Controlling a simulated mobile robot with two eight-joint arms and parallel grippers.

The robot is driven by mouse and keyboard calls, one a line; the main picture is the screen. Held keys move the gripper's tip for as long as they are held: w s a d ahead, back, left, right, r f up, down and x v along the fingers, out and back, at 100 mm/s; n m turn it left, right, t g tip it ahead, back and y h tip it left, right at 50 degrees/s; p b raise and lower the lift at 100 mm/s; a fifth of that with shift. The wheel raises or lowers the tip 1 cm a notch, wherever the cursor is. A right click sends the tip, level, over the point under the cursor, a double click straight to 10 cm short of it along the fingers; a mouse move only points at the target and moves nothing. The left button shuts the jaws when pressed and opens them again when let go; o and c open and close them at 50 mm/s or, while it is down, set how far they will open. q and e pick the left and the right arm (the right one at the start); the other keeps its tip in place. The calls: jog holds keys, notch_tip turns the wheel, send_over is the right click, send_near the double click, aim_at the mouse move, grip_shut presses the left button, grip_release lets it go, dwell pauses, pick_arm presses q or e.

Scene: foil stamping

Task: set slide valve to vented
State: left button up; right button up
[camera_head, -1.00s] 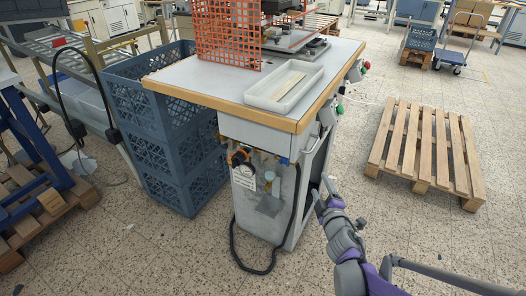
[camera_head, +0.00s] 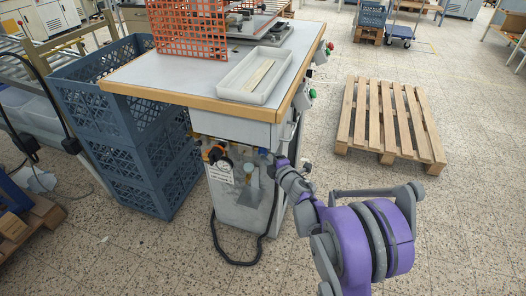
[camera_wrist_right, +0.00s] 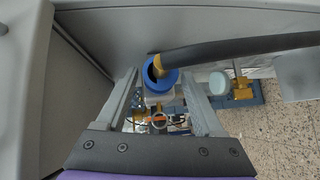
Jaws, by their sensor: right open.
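The slide valve, with a blue ring-shaped collar (camera_wrist_right: 171,84), shows in the right wrist view with a brass fitting and black hose at its top. In the head view it is at most a small blue spot (camera_head: 264,154) under the table's front edge. My right gripper (camera_wrist_right: 160,77) is open, with one finger on each side of the valve and gaps visible between. In the head view the right gripper (camera_head: 279,164) is at the machine's front, just below the tabletop. I cannot tell the valve's slide position. My left gripper is not in view.
The table (camera_head: 165,75) carries a white tray (camera_head: 231,91) and an orange guard (camera_head: 188,28). A gauge unit (camera_head: 222,168) and a looped black hose (camera_head: 229,260) are on the front. Blue crates (camera_head: 150,170) stand at left. A pallet (camera_head: 388,155) lies at right, with open floor around it.

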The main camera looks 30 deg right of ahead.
jog(key=shift+w+d+f, duration=0.1)
jog(key=shift+w, duration=0.95)
grip_shut()
